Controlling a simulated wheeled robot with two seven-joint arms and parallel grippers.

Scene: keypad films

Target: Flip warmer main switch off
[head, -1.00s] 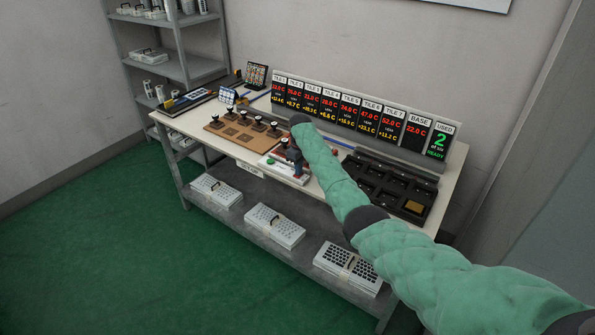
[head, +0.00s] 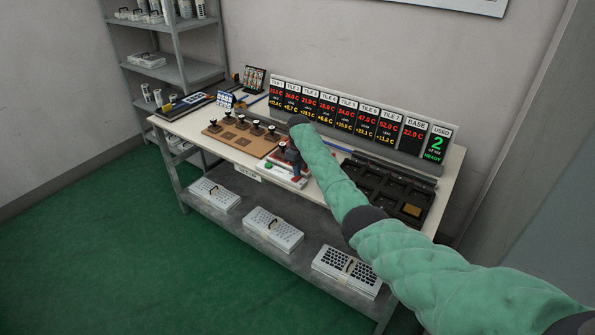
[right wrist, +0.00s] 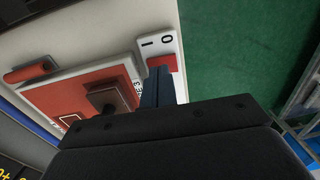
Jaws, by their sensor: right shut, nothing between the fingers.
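The warmer main switch is a white plate (right wrist: 147,44) marked I and O, with a red rocker (right wrist: 163,62), in the right wrist view. My right gripper (right wrist: 160,75) is shut and empty, its blue fingertips at the rocker and hiding part of it. I cannot tell whether they touch it or which side is pressed. In the head view my right gripper (head: 290,158) is over the white-and-red warmer unit (head: 287,180) at the table's front edge. The switch is too small to make out there. My left gripper is not in view.
Beside the switch is a red plate (right wrist: 62,92) with a dark block (right wrist: 108,98). A brown board (head: 228,137) with several black-handled stamps stands left, a black tray (head: 385,190) right. A temperature display (head: 360,118) runs behind. White boxes (head: 272,230) sit on the lower shelf.

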